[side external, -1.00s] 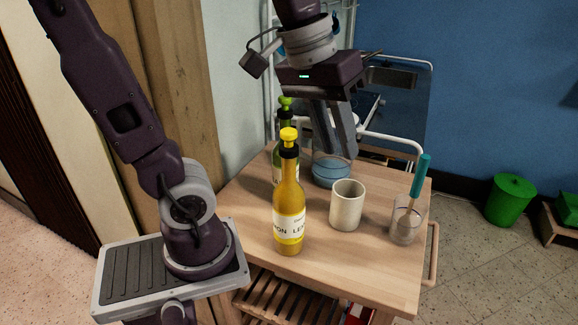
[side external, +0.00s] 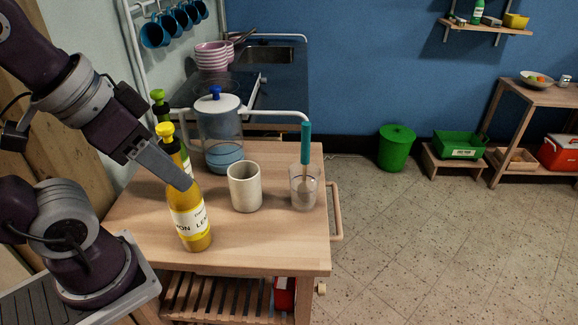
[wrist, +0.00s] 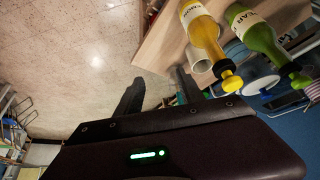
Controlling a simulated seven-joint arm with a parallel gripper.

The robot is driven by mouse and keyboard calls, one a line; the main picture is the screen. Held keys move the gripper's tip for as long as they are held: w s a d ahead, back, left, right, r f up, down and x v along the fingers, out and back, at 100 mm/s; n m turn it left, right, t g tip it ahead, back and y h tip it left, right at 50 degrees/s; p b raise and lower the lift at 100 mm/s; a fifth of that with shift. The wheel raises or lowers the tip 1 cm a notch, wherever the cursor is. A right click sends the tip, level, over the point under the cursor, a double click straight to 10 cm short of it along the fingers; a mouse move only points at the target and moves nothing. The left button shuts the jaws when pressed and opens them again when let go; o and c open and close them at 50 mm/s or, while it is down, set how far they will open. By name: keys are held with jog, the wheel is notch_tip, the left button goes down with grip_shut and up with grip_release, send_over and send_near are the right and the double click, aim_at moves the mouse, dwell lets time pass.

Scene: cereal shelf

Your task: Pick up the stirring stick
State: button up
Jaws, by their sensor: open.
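The stirring stick (side external: 306,143) has a teal handle. It stands upright in a clear glass (side external: 304,187) at the right side of the wooden cart top; its lower end shows through the glass. My gripper (side external: 188,184) is at the left, pointing down and right, and its finger overlaps the yellow lemon bottle in the side view. In the wrist view the two fingers (wrist: 157,88) are apart and empty, with the bottles to their right.
The cart top (side external: 275,240) is clear in front. A cart handle (side external: 335,212) juts out at right.

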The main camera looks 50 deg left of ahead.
jog(key=w+a+r+n+g, duration=0.15)
jog(key=w+n, duration=0.35)
jog(key=w, duration=0.6)
jog(key=w+r+n+g, duration=0.2)
jog(key=w+n, duration=0.3)
jog(key=w, duration=0.6)
jog(key=w+f+n, duration=0.2)
jog(key=w, duration=0.1)
jog(key=w+a+f+n+g, duration=0.1)
jog(key=w+f+n, duration=0.1)
jog(key=w, duration=0.1)
jog(key=w+f+n+g, duration=0.1)
jog(key=w+f+n, duration=0.1)
jog(key=w+f, duration=0.1)
jog(key=shift+w+a, duration=0.3)
jog(key=shift+w, duration=0.1)
send_over(305, 162)
jog(key=f, duration=0.6)
jog(key=shift+w+a+f, duration=0.15)
jog(key=shift+w+a, duration=0.25)
jog(key=shift+f, duration=0.25)
grip_shut()
